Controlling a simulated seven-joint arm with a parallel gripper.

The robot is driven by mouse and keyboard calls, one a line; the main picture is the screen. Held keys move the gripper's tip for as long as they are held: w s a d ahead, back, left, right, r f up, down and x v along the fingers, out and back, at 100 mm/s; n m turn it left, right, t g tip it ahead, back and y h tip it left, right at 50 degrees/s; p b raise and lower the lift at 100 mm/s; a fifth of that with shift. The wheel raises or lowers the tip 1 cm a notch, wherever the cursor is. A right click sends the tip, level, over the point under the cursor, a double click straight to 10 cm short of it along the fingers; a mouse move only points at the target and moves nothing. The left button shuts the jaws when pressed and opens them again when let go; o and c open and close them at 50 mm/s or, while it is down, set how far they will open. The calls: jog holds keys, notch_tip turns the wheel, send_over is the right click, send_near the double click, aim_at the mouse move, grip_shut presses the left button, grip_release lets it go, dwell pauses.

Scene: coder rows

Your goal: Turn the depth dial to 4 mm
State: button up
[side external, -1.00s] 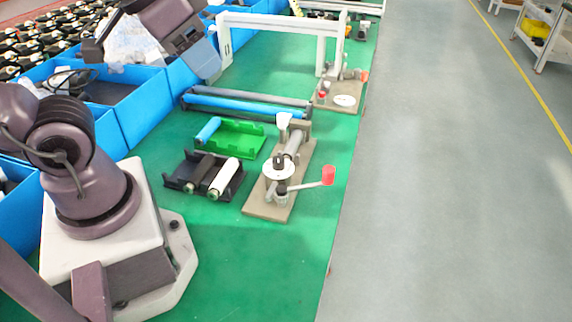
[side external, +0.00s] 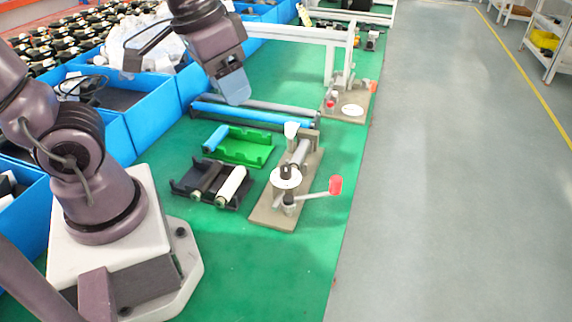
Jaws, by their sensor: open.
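A white disc with a dark knob (side external: 286,178) sits on the near tan fixture (side external: 275,213), beside a crank arm with a red handle (side external: 336,185). A second white disc (side external: 352,110) lies on the far tan fixture (side external: 330,117). I cannot tell which disc is the depth dial, and no markings or setting can be read. My gripper (side external: 237,92) is open, with blue-grey fingers pointing down. In the picture it shows above the green tray, up and left of the near disc, apart from both discs. The gap between its fingers is hard to see.
A black tray with rollers (side external: 190,188) and a green tray with a blue roller (side external: 255,152) lie left of the near fixture. Long blue and grey rollers (side external: 250,113) lie behind. A white frame (side external: 300,35) stands farther back. Blue bins (side external: 165,98) line the left.

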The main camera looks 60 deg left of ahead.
aim_at(286, 168)
jog(key=w+a+f+n+g, duration=0.3)
jog(key=w+a+f+n, duration=0.2)
jog(key=w+f+n, duration=0.95)
jog(key=f+n, duration=0.1)
jog(key=f, duration=0.2)
jog(key=s+f+n, duration=0.1)
jog(key=f, duration=0.2)
jog(key=s+f+n, duration=0.1)
jog(key=f, duration=0.2)
jog(key=shift+s+f, duration=0.25)
jog(key=shift+f, duration=0.05)
jog(key=c, duration=0.9)
